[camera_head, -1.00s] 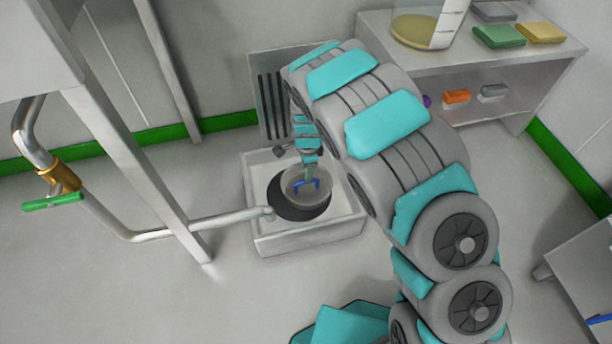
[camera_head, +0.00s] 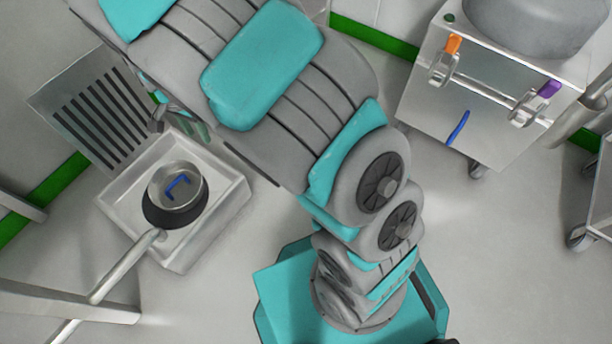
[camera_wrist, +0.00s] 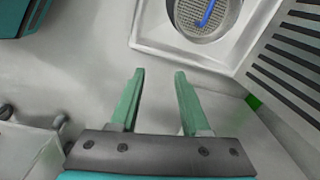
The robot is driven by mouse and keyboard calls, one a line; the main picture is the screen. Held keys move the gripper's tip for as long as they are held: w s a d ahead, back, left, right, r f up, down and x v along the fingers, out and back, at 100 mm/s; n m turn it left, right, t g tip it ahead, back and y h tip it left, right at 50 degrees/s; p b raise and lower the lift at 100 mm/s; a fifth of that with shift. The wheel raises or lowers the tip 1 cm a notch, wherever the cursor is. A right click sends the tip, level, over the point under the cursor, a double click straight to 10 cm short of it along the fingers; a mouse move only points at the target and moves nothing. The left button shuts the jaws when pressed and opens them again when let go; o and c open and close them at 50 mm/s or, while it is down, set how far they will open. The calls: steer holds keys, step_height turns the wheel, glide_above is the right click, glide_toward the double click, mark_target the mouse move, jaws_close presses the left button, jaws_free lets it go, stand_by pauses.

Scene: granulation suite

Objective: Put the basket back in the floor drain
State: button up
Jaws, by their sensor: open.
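The basket (camera_head: 193,190) is a round grey cup with a mesh floor and a blue bar handle (camera_head: 177,187). It sits at the round dark opening of the square, light floor drain (camera_head: 222,217), and a dark crescent of the opening shows beside it. I cannot tell how deep it sits. The wrist view shows the basket (camera_wrist: 224,22) and drain (camera_wrist: 158,39) at the top, past my fingertips. My gripper (camera_wrist: 157,74) has its green fingers apart and empty, clear of the handle. In the head view my arm mostly hides it.
A slotted grate (camera_head: 88,108) stands tilted behind the drain. A pipe (camera_head: 122,268) ends over the drain's near side. A wheeled cabinet (camera_head: 490,100) with clips and a blue hook stands at the upper right. Open floor lies between the drain and my base.

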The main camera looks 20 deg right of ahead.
steer(key=s+d+r+n+g, duration=0.1)
steer(key=s+d+r+n, duration=0.3)
steer(key=s+d+r, duration=0.75)
steer(key=s+d+r+n, duration=0.1)
steer(key=s+d, duration=0.3)
steer(key=s, duration=0.5)
steer(key=s+d+n+g, duration=0.1)
steer(key=s+d+n, duration=0.3)
steer(key=s, duration=0.6)
steer(key=shift+s+r, duration=0.15)
steer(key=shift+r, duration=0.25)
